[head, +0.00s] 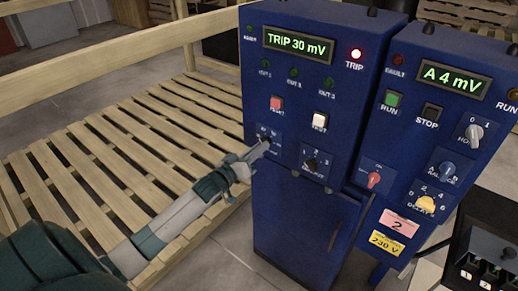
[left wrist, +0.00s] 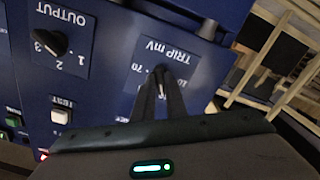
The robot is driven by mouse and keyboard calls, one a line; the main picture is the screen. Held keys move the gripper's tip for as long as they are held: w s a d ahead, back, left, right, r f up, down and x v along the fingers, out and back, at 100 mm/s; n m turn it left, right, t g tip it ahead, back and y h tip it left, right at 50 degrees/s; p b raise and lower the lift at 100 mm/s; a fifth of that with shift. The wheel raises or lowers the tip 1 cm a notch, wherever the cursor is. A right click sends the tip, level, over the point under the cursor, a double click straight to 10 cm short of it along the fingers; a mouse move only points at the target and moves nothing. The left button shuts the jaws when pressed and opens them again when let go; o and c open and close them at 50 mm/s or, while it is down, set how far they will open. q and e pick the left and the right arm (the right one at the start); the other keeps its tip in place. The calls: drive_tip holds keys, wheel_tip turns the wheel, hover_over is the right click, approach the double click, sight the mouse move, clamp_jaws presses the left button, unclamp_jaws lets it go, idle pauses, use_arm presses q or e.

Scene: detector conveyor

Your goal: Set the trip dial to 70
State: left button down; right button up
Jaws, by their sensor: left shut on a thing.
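The trip dial (left wrist: 160,72) is a small dark knob on the blue cabinet, under an upside-down "TRIP mV" label in the left wrist view. A "70" mark shows beside it; other marks are partly hidden by my fingers. My left gripper (head: 262,146) is shut on the trip dial at the left of the cabinet's front in the head view. Its fingers hide most of the dial, and where its pointer stands cannot be told. The green display (head: 298,44) above reads "TRIP 30 mV". My right gripper is not in view.
The output knob (head: 316,163) is close beside the trip dial. A red button (head: 276,104) and a white test button (head: 320,121) are above. A second blue panel reading "A 4 mV" (head: 455,80) stands at right. A wooden slatted pallet (head: 130,150) lies at left.

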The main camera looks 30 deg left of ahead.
use_arm(q)
drive_tip(key=shift+m, duration=0.4)
drive_tip(key=m, duration=2.2)
drive_tip(key=shift+a+r+m, duration=0.1)
drive_tip(key=shift+a+m, duration=0.05)
drive_tip(key=shift+m, duration=0.25)
drive_tip(key=c, duration=1.8)
unclamp_jaws()
drive_tip(key=shift+s, duration=0.1)
